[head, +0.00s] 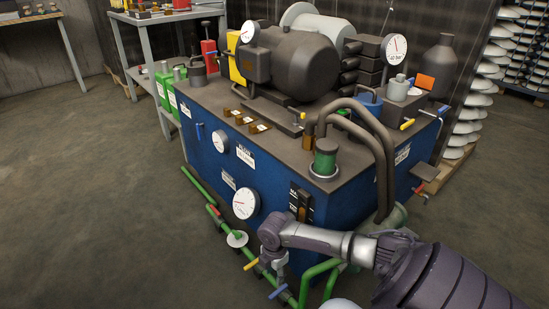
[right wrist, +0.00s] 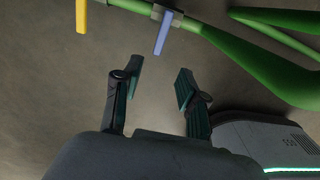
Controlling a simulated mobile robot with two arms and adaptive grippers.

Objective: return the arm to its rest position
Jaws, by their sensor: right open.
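My right arm (head: 330,241) reaches in from the lower right of the head view, in front of the blue machine cabinet. My right gripper (head: 271,267) points down near the cabinet's lower front, by the green piping. In the right wrist view its two fingers (right wrist: 158,82) are apart, with only bare floor between them. It holds nothing. My left arm and left gripper do not show.
A yellow handle (right wrist: 81,17) and a blue handle (right wrist: 163,32) on green pipes (right wrist: 225,45) lie close past the fingertips. The blue cabinet (head: 180,130) carries gauges and a motor (head: 305,65). Floor (head: 90,190) at left is clear. White insulator stacks (head: 465,128) stand right.

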